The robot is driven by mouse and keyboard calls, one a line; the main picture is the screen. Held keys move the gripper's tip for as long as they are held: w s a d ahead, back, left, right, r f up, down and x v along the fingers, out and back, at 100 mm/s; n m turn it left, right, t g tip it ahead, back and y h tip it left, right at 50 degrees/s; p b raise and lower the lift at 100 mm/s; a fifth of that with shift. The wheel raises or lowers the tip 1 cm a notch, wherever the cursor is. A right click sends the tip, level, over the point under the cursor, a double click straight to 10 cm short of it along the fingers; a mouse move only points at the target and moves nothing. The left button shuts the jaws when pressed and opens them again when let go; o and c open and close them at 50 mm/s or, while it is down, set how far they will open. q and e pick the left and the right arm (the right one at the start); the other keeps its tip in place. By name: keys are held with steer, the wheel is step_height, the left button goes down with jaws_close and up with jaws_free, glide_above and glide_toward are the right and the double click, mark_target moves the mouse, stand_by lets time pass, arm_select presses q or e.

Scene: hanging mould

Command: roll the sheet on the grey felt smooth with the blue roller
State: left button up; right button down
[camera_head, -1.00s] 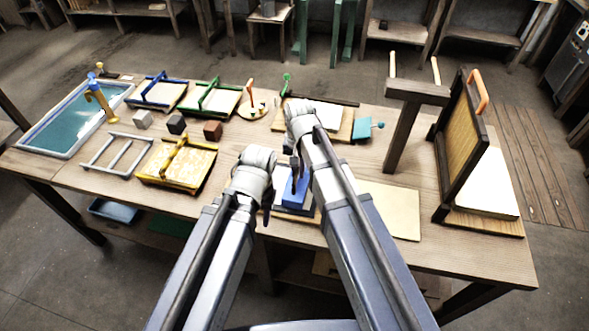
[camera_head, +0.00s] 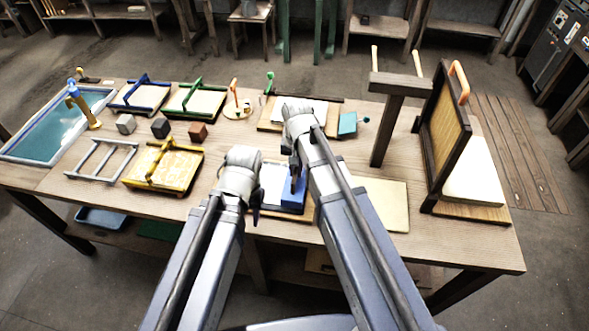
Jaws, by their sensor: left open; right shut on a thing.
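The white sheet (camera_head: 272,176) lies on a small board just in front of my arms. Its right part is hidden by the roller and my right arm. The grey felt under it is mostly hidden, and I cannot make out its edges. The blue roller (camera_head: 293,192) is at the right side of the sheet, seemingly down on it. My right gripper (camera_head: 294,172) is shut on the roller from above, its fingers partly hidden by its own wrist. My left gripper (camera_head: 256,207) is open and empty, at the left front edge of the board, apart from the roller.
A pale board (camera_head: 382,203) lies to the right. A dark wooden post (camera_head: 387,130) and a hinged mould frame (camera_head: 443,130) stand beyond it. A yellow frame (camera_head: 163,168) and a blue water tray (camera_head: 55,125) are at left.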

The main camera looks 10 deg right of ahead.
steer(key=shift+r, duration=0.1)
step_height(320, 180, up, 7)
steer(key=p, duration=0.7)
